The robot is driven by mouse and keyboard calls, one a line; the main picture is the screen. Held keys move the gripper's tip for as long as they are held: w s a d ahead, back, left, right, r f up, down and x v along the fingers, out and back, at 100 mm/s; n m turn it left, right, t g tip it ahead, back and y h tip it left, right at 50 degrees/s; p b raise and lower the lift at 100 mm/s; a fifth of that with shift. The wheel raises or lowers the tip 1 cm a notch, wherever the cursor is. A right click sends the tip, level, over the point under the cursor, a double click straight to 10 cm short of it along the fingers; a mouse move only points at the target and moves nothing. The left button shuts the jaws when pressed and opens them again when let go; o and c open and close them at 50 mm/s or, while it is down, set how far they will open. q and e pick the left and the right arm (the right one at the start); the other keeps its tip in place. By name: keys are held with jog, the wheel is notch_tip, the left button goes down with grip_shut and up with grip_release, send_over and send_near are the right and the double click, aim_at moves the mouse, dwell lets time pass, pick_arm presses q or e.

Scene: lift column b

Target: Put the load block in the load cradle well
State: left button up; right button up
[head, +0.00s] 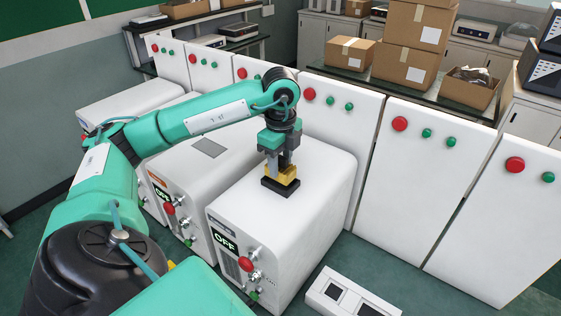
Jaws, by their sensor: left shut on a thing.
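The yellow load block (284,179) is between the fingers of my left gripper (280,165), which points straight down and is shut on it. Directly below is a low black base (279,190), which looks like the load cradle, on top of the white machine (315,180). The block's lower part meets the black base in the picture. The fingers and block hide the well, so I cannot tell how deep the block sits or whether it touches the bottom. My right gripper is not in view.
The white machine's front has an OFF display (224,240), a red button (246,264) and knobs. Tall white panels (425,180) with red and green buttons stand behind. A low grey-white box (350,295) with dark squares is at the lower right. The machine's top is otherwise clear.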

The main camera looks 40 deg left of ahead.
aim_at(280, 156)
pick_arm(q)
jog(key=shift+f+b, duration=1.3)
jog(key=shift+f, duration=0.1)
dwell(0.5)
jog(key=o, duration=1.4)
jog(key=shift+r, duration=0.1)
jog(key=shift+r, duration=0.35)
notch_tip(280, 156, up, 4)
jog(key=shift+r+b, duration=0.1)
jog(key=shift+b, duration=0.6)
notch_tip(280, 156, up, 7)
jog(key=shift+r+p, duration=0.1)
jog(key=shift+p, duration=0.9)
jog(key=shift+r, duration=0.8)
jog(key=shift+s+f, duration=0.1)
